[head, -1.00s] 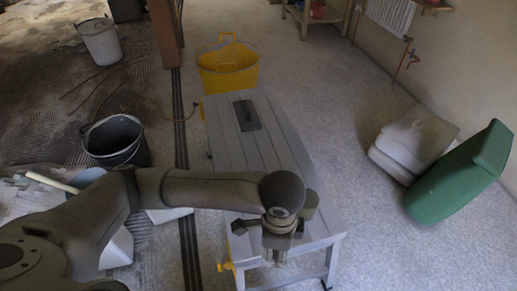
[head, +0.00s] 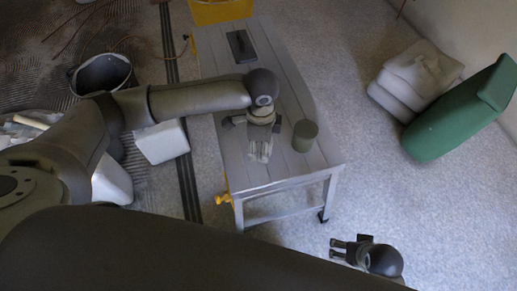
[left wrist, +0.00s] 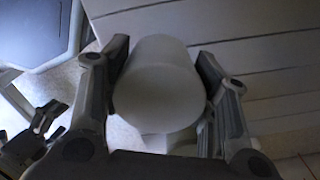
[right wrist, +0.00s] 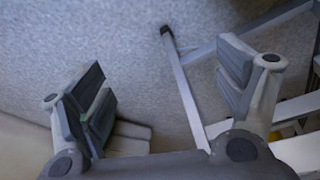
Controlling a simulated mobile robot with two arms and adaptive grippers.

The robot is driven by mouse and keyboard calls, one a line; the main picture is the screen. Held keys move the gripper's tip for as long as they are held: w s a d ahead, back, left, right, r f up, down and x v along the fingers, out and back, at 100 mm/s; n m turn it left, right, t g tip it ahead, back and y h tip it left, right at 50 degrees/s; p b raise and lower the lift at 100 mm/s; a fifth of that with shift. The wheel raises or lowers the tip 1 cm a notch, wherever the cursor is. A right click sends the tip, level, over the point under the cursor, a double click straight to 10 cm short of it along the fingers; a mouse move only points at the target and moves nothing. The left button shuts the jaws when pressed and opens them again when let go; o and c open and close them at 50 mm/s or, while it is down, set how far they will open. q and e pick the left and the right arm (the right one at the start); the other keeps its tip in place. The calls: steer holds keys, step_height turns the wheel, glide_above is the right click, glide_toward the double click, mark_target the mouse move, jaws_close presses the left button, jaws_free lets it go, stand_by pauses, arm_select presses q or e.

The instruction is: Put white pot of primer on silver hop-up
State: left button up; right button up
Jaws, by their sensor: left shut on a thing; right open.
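The white pot of primer (left wrist: 158,88) is between the fingers of my left gripper (left wrist: 160,65) in the left wrist view. In the head view my left gripper (head: 260,152) is shut on it, over the near end of the silver hop-up (head: 285,95); the pot is mostly hidden there. I cannot tell whether its base touches the planks. The hop-up's planks also show in the left wrist view (left wrist: 250,60). My right gripper (head: 350,248) is open and empty, low over the floor to the right of the hop-up; it also shows in the right wrist view (right wrist: 165,85).
A green tin (head: 305,136) stands on the hop-up just right of my left gripper. A dark float (head: 241,45) lies at its far end. A black bucket (head: 104,74) and a white container (head: 162,142) are to the left. Grey sacks (head: 415,80) and a green object (head: 460,115) stand right.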

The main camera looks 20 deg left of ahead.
arm_select(q)
steer(key=shift+w+a+f+b, duration=0.25)
steer(key=shift+w+f, duration=0.15)
steer(key=shift+f, duration=0.25)
steer(key=shift+w+a+f+b, duration=0.15)
steer(key=shift+w+a+f, duration=0.2)
steer(key=shift+f, duration=0.3)
steer(key=shift+d+f+b, duration=0.15)
steer(key=shift+f+b, duration=0.35)
steer(key=shift+f, duration=0.8)
arm_select(e)
step_height(320, 180, up, 7)
steer(key=shift+s+r, duration=0.2)
steer(key=shift+s, duration=0.05)
steer(key=shift+d+f, duration=0.1)
arm_select(q)
steer(key=o, duration=1.1)
steer(key=shift+f, duration=0.1)
arm_select(e)
steer(key=shift+f, duration=0.1)
arm_select(q)
steer(key=shift+r, duration=0.3)
step_height(320, 180, up, 10)
steer(key=p, duration=0.3)
steer(key=shift+r, duration=0.2)
steer(key=shift+r+p, duration=0.3)
steer(key=shift+r, duration=0.35)
arm_select(e)
step_height(320, 180, down, 12)
steer(key=shift+s, duration=0.25)
